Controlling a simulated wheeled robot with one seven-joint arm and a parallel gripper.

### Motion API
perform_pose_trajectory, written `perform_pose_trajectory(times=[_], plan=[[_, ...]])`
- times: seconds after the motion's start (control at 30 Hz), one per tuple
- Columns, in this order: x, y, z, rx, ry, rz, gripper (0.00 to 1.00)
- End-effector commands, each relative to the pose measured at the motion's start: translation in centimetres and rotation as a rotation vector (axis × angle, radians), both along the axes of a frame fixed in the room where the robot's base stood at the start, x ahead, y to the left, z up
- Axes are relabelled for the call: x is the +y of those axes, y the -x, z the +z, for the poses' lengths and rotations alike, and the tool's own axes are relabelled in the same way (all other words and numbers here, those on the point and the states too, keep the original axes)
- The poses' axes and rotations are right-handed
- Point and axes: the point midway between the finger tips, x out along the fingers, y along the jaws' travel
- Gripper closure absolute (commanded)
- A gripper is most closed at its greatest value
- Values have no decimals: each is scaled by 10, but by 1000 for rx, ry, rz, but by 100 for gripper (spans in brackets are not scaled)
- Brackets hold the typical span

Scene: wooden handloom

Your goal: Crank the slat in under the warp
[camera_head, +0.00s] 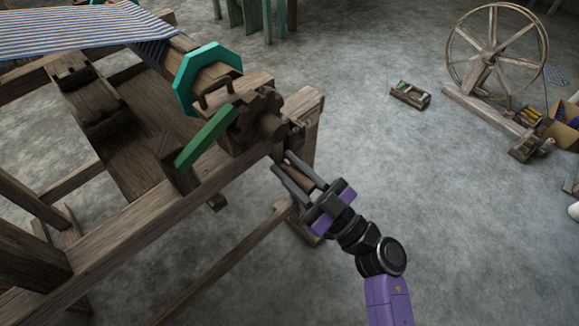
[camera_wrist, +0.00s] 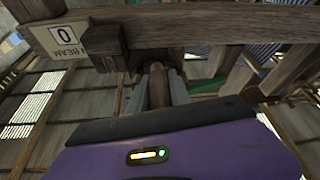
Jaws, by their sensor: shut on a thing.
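My gripper (camera_head: 297,180) is shut on a brown wooden crank handle (camera_head: 299,178) at the right end of the loom's beam. In the wrist view the handle (camera_wrist: 158,88) stands between the two grey fingers. Behind it is a dark toothed wheel (camera_head: 262,122) with a green bar (camera_head: 207,137) slanting down-left beside it. A teal octagonal disc (camera_head: 195,75) sits on the beam. The blue-and-white striped warp (camera_head: 80,31) stretches to the upper left. I cannot make out the slat for certain.
The wooden loom frame (camera_head: 135,235) fills the left. In the wrist view a plate lettered "BEAM" (camera_wrist: 62,36) is near my fingers. A spinning wheel (camera_head: 495,48) and a small wooden box (camera_head: 410,95) stand at the right. The floor (camera_head: 480,220) between is clear.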

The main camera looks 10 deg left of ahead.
Motion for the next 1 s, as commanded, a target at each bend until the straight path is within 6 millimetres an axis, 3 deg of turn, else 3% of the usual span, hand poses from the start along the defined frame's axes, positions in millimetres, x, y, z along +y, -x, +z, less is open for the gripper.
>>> perform_pose_trajectory(times=[1.0], plan=[[6, 8, 1, 65, -48, 7, 100]])
